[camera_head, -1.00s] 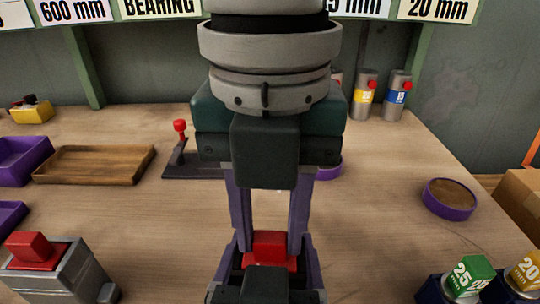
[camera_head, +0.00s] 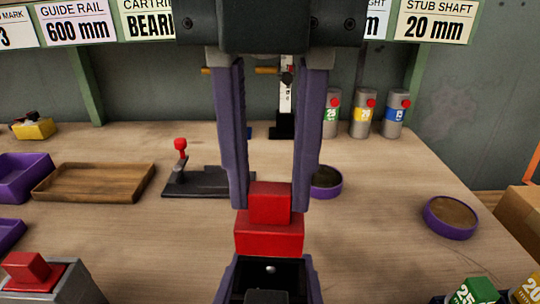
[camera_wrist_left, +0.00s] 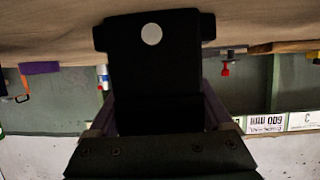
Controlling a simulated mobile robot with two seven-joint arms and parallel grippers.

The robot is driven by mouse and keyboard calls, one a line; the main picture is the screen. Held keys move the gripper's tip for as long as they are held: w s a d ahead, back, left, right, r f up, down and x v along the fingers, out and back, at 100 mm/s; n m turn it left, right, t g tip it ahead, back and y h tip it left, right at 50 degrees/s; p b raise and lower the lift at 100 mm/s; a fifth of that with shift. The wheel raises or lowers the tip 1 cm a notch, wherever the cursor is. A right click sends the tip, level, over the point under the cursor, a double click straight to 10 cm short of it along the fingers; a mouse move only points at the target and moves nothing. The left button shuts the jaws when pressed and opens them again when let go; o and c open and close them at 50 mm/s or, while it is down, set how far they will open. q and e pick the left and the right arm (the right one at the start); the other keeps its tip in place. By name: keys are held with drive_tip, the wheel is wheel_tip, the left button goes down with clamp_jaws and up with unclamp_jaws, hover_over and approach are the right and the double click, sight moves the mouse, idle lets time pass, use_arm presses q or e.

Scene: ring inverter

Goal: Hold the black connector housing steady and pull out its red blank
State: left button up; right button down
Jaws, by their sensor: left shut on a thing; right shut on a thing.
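The black connector housing (camera_head: 268,280) stands at the bottom centre of the head view, its open top showing a dark cavity. My left gripper (camera_head: 269,262) is shut on it, a purple finger on each side. In the left wrist view the black housing (camera_wrist_left: 155,75) fills the middle between the fingers. The red blank (camera_head: 268,236), a wide block with a smaller block on top, is above the housing and clear of the cavity. My right gripper (camera_head: 269,200) reaches down from above and is shut on the blank's upper block.
A grey box with a red block (camera_head: 30,270) stands at lower left. A wooden tray (camera_head: 95,172) and a dark fixture with a red knob (camera_head: 205,181) lie behind. Purple round dishes (camera_head: 450,217) and green and yellow labelled blocks (camera_head: 475,292) are on the right.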

drive_tip(key=shift+r, duration=1.1)
use_arm(q)
drive_tip(key=o, duration=1.5)
